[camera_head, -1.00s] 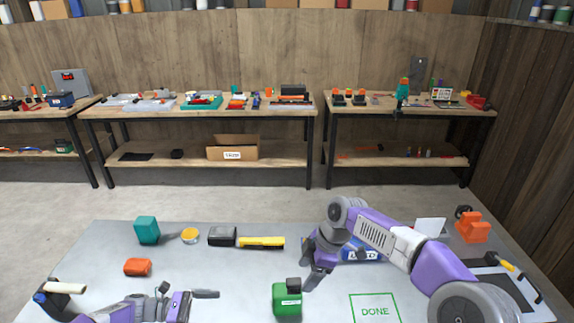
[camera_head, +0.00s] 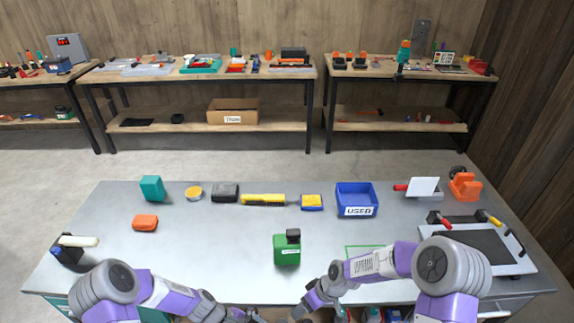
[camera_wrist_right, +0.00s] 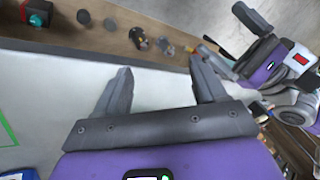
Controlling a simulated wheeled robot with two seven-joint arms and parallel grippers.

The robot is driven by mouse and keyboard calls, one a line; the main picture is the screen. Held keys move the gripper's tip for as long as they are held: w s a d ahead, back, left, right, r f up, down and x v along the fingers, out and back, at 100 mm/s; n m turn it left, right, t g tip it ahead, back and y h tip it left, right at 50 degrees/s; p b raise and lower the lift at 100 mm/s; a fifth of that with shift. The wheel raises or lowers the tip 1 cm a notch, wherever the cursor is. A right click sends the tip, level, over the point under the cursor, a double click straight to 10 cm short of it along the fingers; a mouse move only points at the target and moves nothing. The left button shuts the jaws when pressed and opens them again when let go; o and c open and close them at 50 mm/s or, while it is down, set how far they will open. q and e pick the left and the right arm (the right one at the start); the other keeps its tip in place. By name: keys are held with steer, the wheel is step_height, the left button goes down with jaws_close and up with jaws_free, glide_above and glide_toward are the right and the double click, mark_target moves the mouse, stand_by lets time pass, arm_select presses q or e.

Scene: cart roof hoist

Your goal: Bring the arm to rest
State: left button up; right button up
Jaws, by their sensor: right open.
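My right gripper (camera_head: 303,309) is low at the table's near edge, in front of the green box. In the right wrist view its fingers (camera_wrist_right: 160,72) are spread apart with nothing between them. My left gripper (camera_head: 248,316) is at the bottom edge of the head view, mostly cut off, so its jaws cannot be read. The green box (camera_head: 286,254) with a black top stands near the table's front middle. A green outlined square (camera_head: 365,250) is marked on the table, partly behind my right arm.
The grey table (camera_head: 215,255) carries a blue USED bin (camera_head: 358,202), yellow tool (camera_head: 263,200), teal block (camera_head: 152,188), orange block (camera_head: 145,223) and orange device (camera_head: 464,186). A black-topped tray (camera_head: 480,252) is at right. The table's left middle is clear.

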arm_select(q)
steer(key=s+f+m+t+y, duration=0.15)
steer(key=s+m+y, duration=0.25)
steer(key=s+m, duration=0.55)
arm_select(e)
steer(key=s+d+f+m+h, duration=0.1)
steer(key=s+d+f+m, duration=0.1)
steer(key=s+f+m, duration=0.45)
steer(key=s+d+f+m, duration=0.2)
steer(key=s+f+m, duration=0.15)
steer(key=s, duration=0.65)
arm_select(q)
step_height(320, 180, down, 10)
steer(key=b, duration=1)
steer(key=shift+s+d+r+n+t, duration=0.15)
steer(key=shift+s+d+n+t, duration=0.1)
steer(key=shift+d+n+t, duration=0.15)
arm_select(e)
step_height(320, 180, down, 9)
steer(key=shift+w+f+t, duration=0.15)
steer(key=shift+f+t, duration=0.05)
steer(key=shift+t, duration=0.1)
